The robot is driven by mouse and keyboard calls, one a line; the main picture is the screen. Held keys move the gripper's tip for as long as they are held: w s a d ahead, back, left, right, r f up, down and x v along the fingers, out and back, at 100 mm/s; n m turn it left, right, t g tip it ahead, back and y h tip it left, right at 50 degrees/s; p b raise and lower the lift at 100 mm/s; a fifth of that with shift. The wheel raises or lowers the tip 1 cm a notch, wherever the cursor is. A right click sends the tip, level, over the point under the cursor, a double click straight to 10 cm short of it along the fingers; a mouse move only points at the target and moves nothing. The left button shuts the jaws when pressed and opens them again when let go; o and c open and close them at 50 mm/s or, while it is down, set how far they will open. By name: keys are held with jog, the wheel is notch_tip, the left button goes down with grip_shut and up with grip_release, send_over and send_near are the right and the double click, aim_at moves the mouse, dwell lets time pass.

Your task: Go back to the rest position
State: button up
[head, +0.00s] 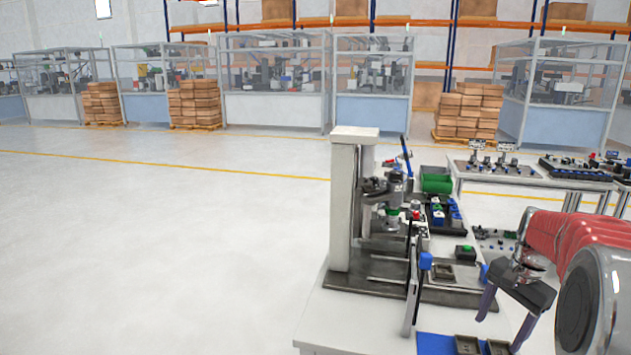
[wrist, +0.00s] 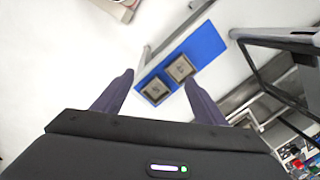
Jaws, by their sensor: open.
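My gripper (head: 505,318) is at the lower right of the head view, above the front right part of the white workbench (head: 315,325). Its two dark purple fingers are spread apart with nothing between them. They also show in the wrist view (wrist: 158,92), pointing down toward the bench. Beyond the fingertips a blue mat (wrist: 207,46) lies on the bench with two small grey square trays on it, one of them a tray (wrist: 180,68) near its middle. The fingers look apart from the mat and trays. My red arm partly hides the right side of the head view.
A tall white press column (head: 345,205) with a dark fixture stands on the bench, left of my gripper. A thin upright grey plate (head: 412,285) stands close by. A green bin (head: 436,182) and a second table (head: 530,178) are behind. The floor at left is clear.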

jog(key=s+a+r+n+t, duration=0.2)
jog(key=s+a+n, duration=0.4)
jog(key=s+a, duration=0.5)
jog(key=s+a+r+n+t, duration=0.3)
jog(key=s+a+r+n, duration=0.2)
jog(key=s+a, duration=0.6)
jog(key=shift+s+a+n+h, duration=0.4)
jog(key=shift+a+n, duration=0.6)
jog(key=shift+a, duration=0.9)
